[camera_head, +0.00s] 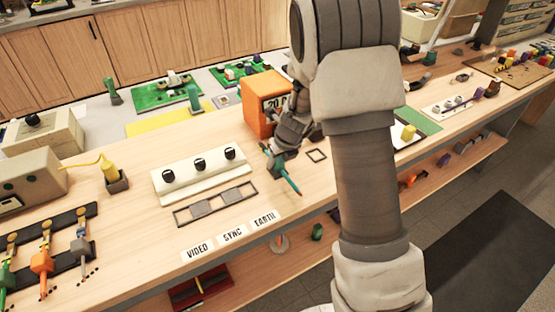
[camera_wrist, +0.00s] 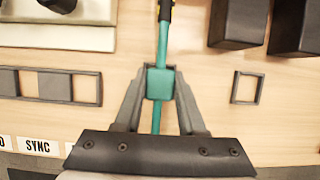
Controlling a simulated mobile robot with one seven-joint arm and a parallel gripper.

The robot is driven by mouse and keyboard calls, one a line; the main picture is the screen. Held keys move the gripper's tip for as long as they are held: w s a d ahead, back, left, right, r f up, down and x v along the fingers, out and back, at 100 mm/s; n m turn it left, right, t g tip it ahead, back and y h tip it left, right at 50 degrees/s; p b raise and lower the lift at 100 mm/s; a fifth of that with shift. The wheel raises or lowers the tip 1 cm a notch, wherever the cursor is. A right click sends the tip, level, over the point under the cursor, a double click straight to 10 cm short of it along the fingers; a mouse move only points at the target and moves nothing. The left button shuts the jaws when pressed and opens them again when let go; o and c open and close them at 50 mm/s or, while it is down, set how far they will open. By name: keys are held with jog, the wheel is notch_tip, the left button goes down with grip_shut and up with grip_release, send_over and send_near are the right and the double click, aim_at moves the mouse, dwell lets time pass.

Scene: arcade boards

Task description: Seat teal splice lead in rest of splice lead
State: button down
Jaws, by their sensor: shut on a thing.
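The teal splice lead (camera_wrist: 163,42) is a thin teal rod with a square teal block; its far end in the wrist view is yellow and black. My gripper (camera_wrist: 160,84) is shut on the teal block, with one finger on each side. In the head view the lead (camera_head: 291,181) hangs tilted from my gripper (camera_head: 277,152) above the bench. A small empty square frame (camera_head: 316,156) lies on the bench to the right of the lead; it also shows in the wrist view (camera_wrist: 246,87). I cannot tell whether this frame is the rest.
An orange box (camera_head: 259,119) with a display stands behind my gripper. A white panel with black knobs (camera_head: 186,184) and a slotted dark frame (camera_head: 183,218) lie left. A yellow lead (camera_head: 110,172) stands in a dark holder (camera_head: 118,185). Two dark blocks (camera_wrist: 238,24) show in the wrist view.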

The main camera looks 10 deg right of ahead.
jog(key=shift+f, duration=0.35)
jog(key=shift+c, duration=2.1)
grip_release()
jog(key=shift+r, duration=0.1)
jog(key=p+v, duration=0.5)
jog(key=v, duration=1.2)
jog(key=shift+r, duration=0.1)
